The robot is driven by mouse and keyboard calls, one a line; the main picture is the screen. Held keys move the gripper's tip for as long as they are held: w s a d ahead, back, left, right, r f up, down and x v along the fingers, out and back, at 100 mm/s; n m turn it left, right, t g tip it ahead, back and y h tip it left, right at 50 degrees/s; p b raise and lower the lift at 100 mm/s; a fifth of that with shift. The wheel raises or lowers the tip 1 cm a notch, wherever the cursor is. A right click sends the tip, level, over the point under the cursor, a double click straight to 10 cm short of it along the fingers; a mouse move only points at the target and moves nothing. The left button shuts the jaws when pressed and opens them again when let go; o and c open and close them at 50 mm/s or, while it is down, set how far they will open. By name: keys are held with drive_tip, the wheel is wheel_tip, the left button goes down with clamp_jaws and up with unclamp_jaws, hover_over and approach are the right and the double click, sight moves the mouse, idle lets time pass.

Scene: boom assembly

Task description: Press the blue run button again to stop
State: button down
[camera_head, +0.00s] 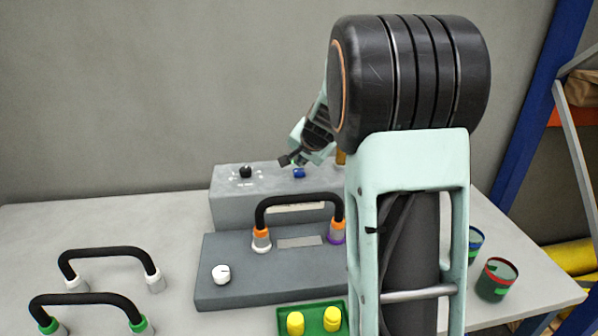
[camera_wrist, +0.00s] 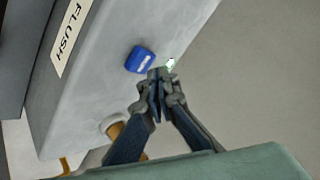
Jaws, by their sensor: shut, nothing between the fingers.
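The blue run button (camera_head: 299,173) sits on the top of the grey control box (camera_head: 228,207) at the back of the table. It also shows in the wrist view (camera_wrist: 141,60) as a blue block with a small pale mark. My gripper (camera_head: 284,160) is shut and empty, above and slightly left of the button in the head view. In the wrist view my closed fingertips (camera_wrist: 158,75) appear just beside the button; I cannot tell whether they touch. A small green light (camera_wrist: 171,63) shows near the fingertips.
A black knob (camera_head: 246,172) is left of the button. In front, a black hose (camera_head: 298,197) arches over a dark grey base (camera_head: 215,285) with a white knob (camera_head: 221,274). More hoses (camera_head: 108,252) lie left. A green tray (camera_head: 309,313) and cans (camera_head: 496,280) stand nearer.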

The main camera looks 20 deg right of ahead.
sight(300, 172)
drive_tip(key=shift+f, duration=0.1)
idle(0.7)
drive_tip(key=shift+f+b, duration=0.3)
drive_tip(key=shift+b, duration=0.2)
drive_tip(key=shift+f+b, duration=0.6)
idle(0.5)
idle(0.4)
drive_tip(key=shift+r+p, duration=0.8)
drive_tip(key=shift+r, duration=0.2)
wheel_tip(300, 172, up, 5)
drive_tip(key=p, duration=0.4)
idle(0.4)
